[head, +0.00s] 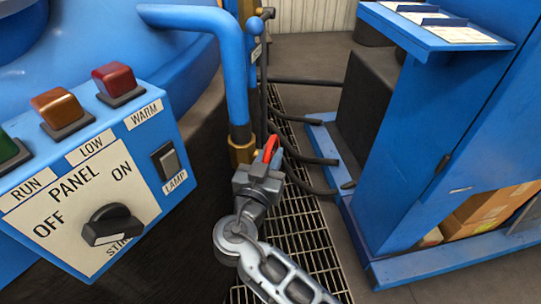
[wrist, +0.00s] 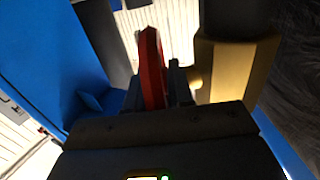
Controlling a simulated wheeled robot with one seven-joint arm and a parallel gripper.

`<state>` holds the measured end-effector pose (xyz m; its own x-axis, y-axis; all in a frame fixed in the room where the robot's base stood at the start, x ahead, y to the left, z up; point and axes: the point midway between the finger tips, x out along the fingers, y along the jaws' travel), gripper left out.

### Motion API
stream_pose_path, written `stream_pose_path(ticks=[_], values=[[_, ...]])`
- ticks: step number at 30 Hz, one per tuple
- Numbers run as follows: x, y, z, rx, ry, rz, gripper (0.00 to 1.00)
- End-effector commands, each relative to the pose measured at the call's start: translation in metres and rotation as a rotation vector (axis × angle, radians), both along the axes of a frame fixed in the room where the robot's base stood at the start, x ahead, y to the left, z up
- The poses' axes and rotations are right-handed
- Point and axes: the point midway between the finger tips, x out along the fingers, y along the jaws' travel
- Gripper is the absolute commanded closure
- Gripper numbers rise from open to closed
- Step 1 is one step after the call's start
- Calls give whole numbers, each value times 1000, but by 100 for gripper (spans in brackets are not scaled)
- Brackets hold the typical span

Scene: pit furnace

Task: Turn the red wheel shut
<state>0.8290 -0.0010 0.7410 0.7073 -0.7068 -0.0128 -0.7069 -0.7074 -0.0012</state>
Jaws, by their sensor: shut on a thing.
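The red wheel (head: 271,147) is seen nearly edge-on in the head view, beside the brass fitting (head: 241,150) at the foot of a blue pipe. My gripper (head: 262,172) reaches up from below and is shut on the wheel's near rim. In the wrist view the red wheel (wrist: 152,68) stands upright between the two fingers of my gripper (wrist: 158,90), with the brass fitting (wrist: 222,70) just to its right. The fingers and gripper body hide the wheel's lower part.
A control panel (head: 90,190) with a black knob and coloured buttons stands at left. The blue pipe (head: 236,80) rises behind the wheel. Dark hoses (head: 310,158) cross the floor grating (head: 300,235). A blue cabinet (head: 425,150) with a shelf stands at right.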

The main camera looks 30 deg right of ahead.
Motion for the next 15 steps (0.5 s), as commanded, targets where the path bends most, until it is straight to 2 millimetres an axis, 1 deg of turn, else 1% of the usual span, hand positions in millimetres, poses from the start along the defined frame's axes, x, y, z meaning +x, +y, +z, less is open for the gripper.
stream_pose_path(ticks=[8, 15], values=[[0, 0, 5, 88, 88, 0, 100], [1, 0, 7, 223, 223, -1, 100]])
